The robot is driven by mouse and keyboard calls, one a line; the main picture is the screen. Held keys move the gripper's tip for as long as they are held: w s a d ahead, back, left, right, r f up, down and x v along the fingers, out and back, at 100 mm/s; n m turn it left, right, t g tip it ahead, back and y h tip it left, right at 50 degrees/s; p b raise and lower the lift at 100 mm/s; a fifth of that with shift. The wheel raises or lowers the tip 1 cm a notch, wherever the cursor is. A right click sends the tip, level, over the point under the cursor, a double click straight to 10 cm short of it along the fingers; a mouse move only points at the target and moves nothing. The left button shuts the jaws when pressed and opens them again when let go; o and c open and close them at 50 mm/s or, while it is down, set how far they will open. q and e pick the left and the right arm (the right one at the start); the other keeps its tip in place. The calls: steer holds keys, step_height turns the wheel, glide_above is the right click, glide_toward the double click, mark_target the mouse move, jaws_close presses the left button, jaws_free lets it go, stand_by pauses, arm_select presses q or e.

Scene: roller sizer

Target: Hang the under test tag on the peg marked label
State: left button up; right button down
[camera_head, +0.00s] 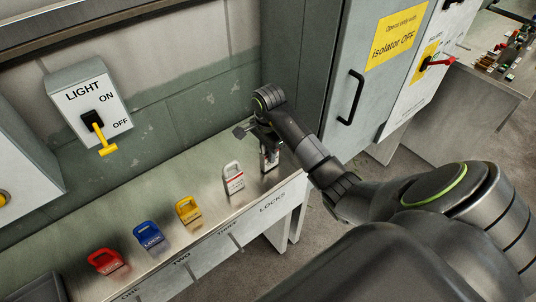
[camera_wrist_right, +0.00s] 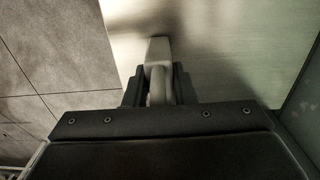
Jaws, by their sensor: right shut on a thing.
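My right gripper (camera_head: 266,148) points down at the right end of the metal ledge. It is shut on a pale, narrow thing (camera_wrist_right: 158,72), which shows between the two dark fingers in the right wrist view. In the head view the held thing is partly hidden by the gripper, and its print cannot be read, so I cannot tell if it is the under test tag. A white padlock-shaped piece with red print (camera_head: 233,180) stands on the ledge just left of the gripper. I see no peg marked label. My left gripper is not in view.
Yellow (camera_head: 188,211), blue (camera_head: 149,237) and red (camera_head: 108,263) padlock-shaped pieces stand along the ledge (camera_head: 205,225), left of the white one. A light switch box (camera_head: 90,95) is on the wall. A grey cabinet (camera_head: 340,60) with a handle (camera_head: 351,97) stands close right.

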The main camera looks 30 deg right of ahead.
steer(key=shift+f, duration=0.15)
steer(key=shift+f, duration=0.1)
steer(key=shift+f+b, duration=0.1)
steer(key=shift+b, duration=0.2)
steer(key=c, duration=1.2)
jaws_free()
